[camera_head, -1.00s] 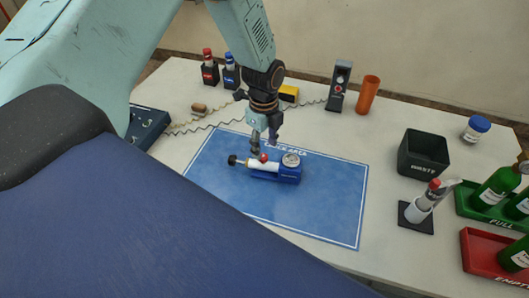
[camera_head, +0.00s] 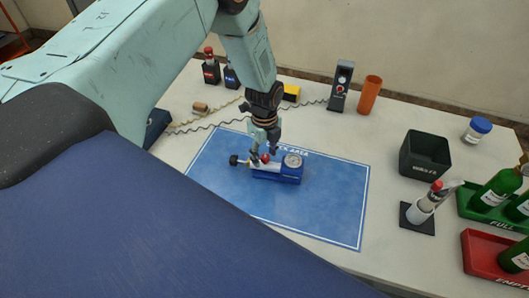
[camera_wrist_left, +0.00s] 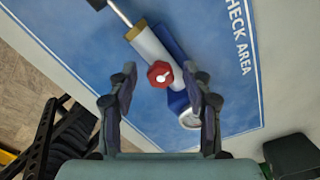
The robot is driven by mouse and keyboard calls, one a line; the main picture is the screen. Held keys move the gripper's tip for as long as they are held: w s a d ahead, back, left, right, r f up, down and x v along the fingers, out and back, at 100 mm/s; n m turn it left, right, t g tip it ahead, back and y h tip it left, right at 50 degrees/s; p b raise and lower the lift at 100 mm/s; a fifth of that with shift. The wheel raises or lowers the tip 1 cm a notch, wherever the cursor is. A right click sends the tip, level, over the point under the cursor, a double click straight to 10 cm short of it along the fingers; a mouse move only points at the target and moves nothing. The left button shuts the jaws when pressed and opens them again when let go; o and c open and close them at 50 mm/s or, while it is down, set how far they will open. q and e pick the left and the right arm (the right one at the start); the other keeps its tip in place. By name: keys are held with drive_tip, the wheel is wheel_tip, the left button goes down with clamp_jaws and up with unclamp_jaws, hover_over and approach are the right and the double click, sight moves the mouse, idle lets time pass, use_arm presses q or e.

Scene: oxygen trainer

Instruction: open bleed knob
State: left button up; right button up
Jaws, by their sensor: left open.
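The bleed knob is a small red knob (camera_head: 265,158) on top of the blue trainer device, next to its pale cylinder. In the left wrist view the red knob (camera_wrist_left: 160,74) has a white mark and sits between my open fingers, apart from both. The blue device body (camera_head: 290,179) lies on the blue mat and carries a round gauge (camera_head: 293,161) and a black end knob (camera_head: 233,160). My left gripper (camera_head: 264,151) is open and points down just above the red knob. My right gripper is not in view.
The blue check-area mat (camera_head: 320,215) has free room around the device. A black waste bin (camera_head: 424,155), an orange cup (camera_head: 370,94) and a grey meter (camera_head: 341,87) stand beyond it.

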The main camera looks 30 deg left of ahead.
use_arm(q)
drive_tip(key=shift+d, duration=0.1)
drive_tip(key=shift+d+r, duration=0.1)
drive_tip(key=shift+c, duration=1.2)
drive_tip(key=c, duration=0.4)
clamp_jaws()
